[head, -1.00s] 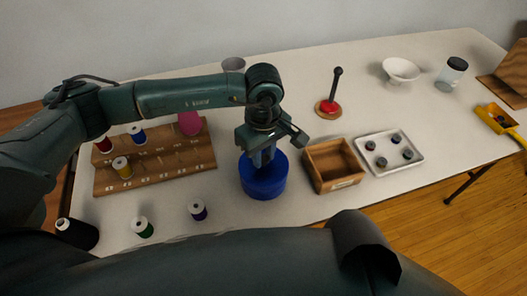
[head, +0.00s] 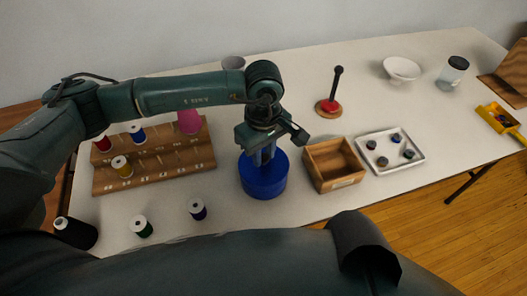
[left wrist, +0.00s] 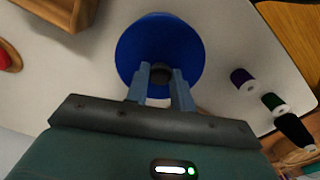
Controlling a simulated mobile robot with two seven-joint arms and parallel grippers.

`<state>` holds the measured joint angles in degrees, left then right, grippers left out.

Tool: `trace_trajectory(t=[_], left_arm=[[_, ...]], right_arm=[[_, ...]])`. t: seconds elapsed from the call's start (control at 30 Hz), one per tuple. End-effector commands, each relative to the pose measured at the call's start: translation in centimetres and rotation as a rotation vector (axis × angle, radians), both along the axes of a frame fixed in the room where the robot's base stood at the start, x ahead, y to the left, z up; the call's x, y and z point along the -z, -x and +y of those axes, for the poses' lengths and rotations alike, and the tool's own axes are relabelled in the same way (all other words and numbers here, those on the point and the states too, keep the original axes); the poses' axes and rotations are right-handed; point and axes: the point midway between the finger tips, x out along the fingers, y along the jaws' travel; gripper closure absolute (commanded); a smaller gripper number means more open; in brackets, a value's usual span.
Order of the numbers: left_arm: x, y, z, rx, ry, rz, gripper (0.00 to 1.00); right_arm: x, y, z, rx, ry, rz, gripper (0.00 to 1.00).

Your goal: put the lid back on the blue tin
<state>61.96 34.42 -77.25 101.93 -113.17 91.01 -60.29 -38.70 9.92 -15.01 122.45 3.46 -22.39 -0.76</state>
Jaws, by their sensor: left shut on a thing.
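The blue tin (head: 264,187) stands upright on the table below my left gripper. Its blue lid (left wrist: 160,40) fills the middle of the left wrist view, with a dark knob (left wrist: 160,74) on top. In the head view the lid sits at the tin's top, and I cannot tell whether it is fully seated. My left gripper (head: 264,156) points down and is shut on the lid's knob, its fingers (left wrist: 160,88) on either side of it. The fingers partly hide the knob and the lid. My right gripper does not show.
A small wooden box (head: 333,166) stands close right of the tin, then a white tray (head: 416,158) with several small round things. A wooden spool rack (head: 155,173) stands left. Loose spools (head: 198,209) lie near the front edge. A white bowl (head: 401,69) and jar (head: 452,73) stand at the back.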

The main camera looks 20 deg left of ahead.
Motion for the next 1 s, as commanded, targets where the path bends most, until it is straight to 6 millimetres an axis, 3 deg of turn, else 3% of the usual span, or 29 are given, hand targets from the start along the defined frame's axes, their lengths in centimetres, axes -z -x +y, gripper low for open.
trace_trajectory(t=[1.0], left_arm=[[-0.03,-0.01,-0.01,0.0,0.001,0.001,0.98]], right_arm=[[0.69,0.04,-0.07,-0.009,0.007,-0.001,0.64]])
